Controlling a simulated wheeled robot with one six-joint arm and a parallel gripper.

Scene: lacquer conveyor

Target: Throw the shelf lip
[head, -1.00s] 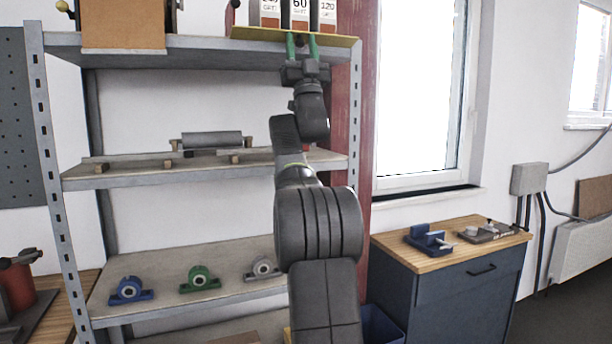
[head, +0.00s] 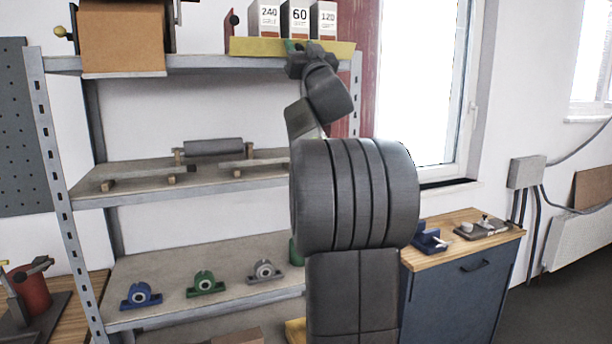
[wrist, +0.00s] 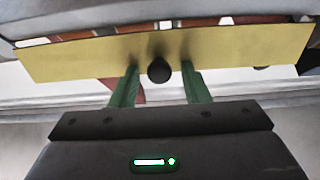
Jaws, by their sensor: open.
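The shelf lip is a long yellow strip (head: 262,46) along the front of the top shelf, below several white grit boxes. It spans the wrist view as a yellow plate (wrist: 85,60) with a round black knob (wrist: 159,71) at its middle. My gripper (head: 297,46) is at the lip in the head view. In the wrist view my gripper (wrist: 160,78) is open, its green fingers apart on either side of the knob. Nothing is visibly clamped. My forearm hides part of the shelf's right side in the head view.
The boxes (head: 299,19) stand close behind the lip. A brown board (head: 122,38) hangs at the top shelf's left. A grey roller (head: 213,147) lies on the middle shelf; several bearing blocks (head: 205,284) stand lower. A cabinet (head: 462,285) and window (head: 424,90) are at right.

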